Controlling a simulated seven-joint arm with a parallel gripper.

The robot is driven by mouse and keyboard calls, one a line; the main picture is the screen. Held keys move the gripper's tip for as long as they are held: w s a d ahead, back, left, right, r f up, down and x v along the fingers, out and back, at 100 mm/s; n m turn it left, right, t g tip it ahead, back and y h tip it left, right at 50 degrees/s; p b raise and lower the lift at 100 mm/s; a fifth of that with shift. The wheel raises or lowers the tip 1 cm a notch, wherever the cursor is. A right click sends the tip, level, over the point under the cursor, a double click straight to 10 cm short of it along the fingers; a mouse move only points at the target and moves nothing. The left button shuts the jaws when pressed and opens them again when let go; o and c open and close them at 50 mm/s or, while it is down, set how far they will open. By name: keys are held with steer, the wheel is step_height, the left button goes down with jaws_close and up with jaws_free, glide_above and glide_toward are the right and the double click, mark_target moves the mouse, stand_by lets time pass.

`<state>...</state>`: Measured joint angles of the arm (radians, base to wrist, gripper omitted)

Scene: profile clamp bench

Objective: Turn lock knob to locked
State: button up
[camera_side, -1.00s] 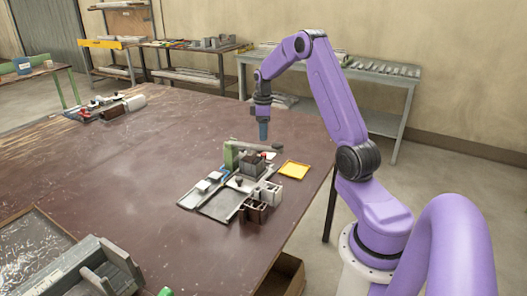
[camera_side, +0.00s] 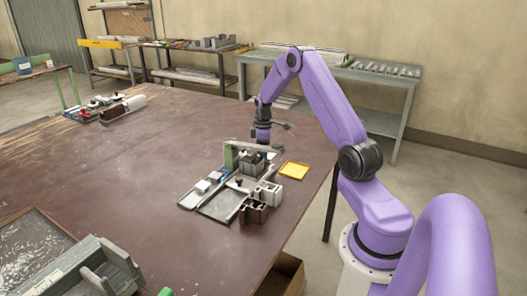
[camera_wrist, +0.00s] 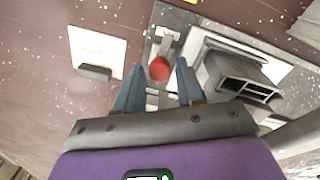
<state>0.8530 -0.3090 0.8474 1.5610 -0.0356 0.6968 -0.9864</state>
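The clamp fixture (camera_side: 230,155) with its green post stands near the table's right edge in the side view. In the wrist view a red round knob (camera_wrist: 159,69), probably the lock knob, sits on a grey metal part of the fixture. My gripper (camera_wrist: 160,65) has its two blue-grey fingers spread, one on each side of the knob in the picture. I cannot tell whether they touch it. In the side view my gripper (camera_side: 262,141) is low behind the fixture, with its fingertips mostly hidden. A hollow grey profile block (camera_wrist: 238,75) lies right of the fingers.
A pale plate with a dark handle (camera_wrist: 95,72) is left of the fingers. Open tabletop (camera_side: 130,180) extends left.

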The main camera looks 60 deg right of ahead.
jaws_close()
steer(key=shift+m, duration=0.3)
steer(key=m, duration=1.1)
steer(key=shift+w+m, duration=0.1)
steer(key=shift+m, duration=0.3)
steer(key=m, duration=0.5)
steer(key=shift+g, duration=0.3)
steer(key=shift+m, duration=0.4)
steer(key=shift+o, duration=2.2)
jaws_free()
